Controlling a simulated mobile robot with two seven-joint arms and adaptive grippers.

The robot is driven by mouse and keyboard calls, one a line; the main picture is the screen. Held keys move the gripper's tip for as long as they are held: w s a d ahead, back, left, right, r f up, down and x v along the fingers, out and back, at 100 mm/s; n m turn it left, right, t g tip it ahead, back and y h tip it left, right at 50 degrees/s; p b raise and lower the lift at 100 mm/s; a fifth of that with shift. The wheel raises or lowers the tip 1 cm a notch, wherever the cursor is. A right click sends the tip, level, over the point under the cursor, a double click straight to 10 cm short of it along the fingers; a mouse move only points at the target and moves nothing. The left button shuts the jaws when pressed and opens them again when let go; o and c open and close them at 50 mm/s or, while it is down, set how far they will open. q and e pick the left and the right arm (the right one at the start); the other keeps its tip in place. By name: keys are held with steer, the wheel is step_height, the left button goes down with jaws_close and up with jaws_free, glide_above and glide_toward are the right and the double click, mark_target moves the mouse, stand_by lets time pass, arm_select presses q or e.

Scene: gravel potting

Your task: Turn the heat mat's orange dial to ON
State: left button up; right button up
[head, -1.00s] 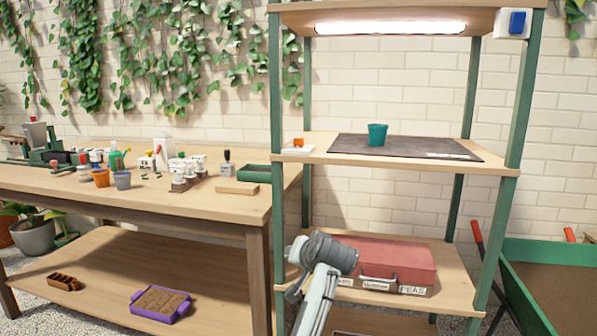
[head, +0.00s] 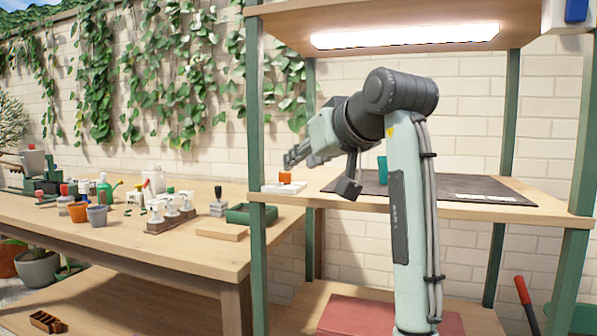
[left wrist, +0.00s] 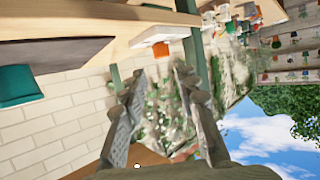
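The orange dial (head: 285,177) sits on a small white control box (head: 282,188) at the left end of the lit middle shelf. The dark heat mat (head: 470,188) lies on the same shelf to its right. My left gripper (head: 291,156) is above the dial in the head view, with my arm crossing in front of the shelf. In the left wrist view, the two fingers (left wrist: 156,74) are spread with nothing between them. The orange dial (left wrist: 161,50) shows just beyond the fingertips, apart from them. My right gripper is not in view.
A teal pot (head: 382,170) stands on the mat, partly hidden by my arm. A green shelf post (head: 258,130) stands left of the dial. The workbench (head: 150,245) at left holds pots and stamps. A red case (head: 350,316) lies on the lower shelf.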

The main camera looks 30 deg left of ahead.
mark_target(285, 172)
arm_select(q)
steer(key=x, duration=0.7)
steer(key=shift+s, duration=0.2)
steer(key=shift+c, duration=0.5)
jaws_close()
